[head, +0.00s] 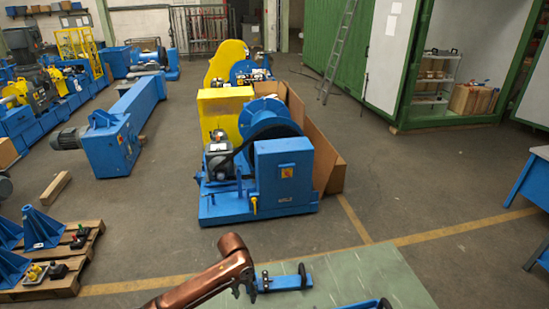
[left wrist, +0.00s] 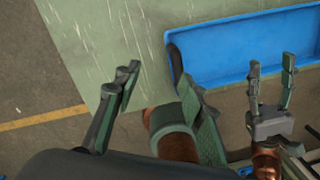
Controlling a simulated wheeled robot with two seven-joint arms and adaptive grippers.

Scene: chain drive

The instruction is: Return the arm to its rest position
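My left gripper (head: 245,292) hangs over the green table at the bottom of the head view, close to the left end of a blue holder (head: 285,284) with black upright ends. In the left wrist view my left gripper's fingers (left wrist: 157,75) stand well apart with nothing held between their tips. My right gripper (left wrist: 270,68) shows at the right of that view, fingers apart and empty. It is not seen in the head view. A blue tray (left wrist: 235,45) with a dark end lies beyond the fingers. No chain or sprockets can be made out.
The green table top (head: 400,275) is partly bare at right. Another blue item (head: 365,304) is cut off by the bottom edge. A blue machine (head: 262,185) stands on the floor beyond. A wooden pallet (head: 85,255) with blue parts lies at left.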

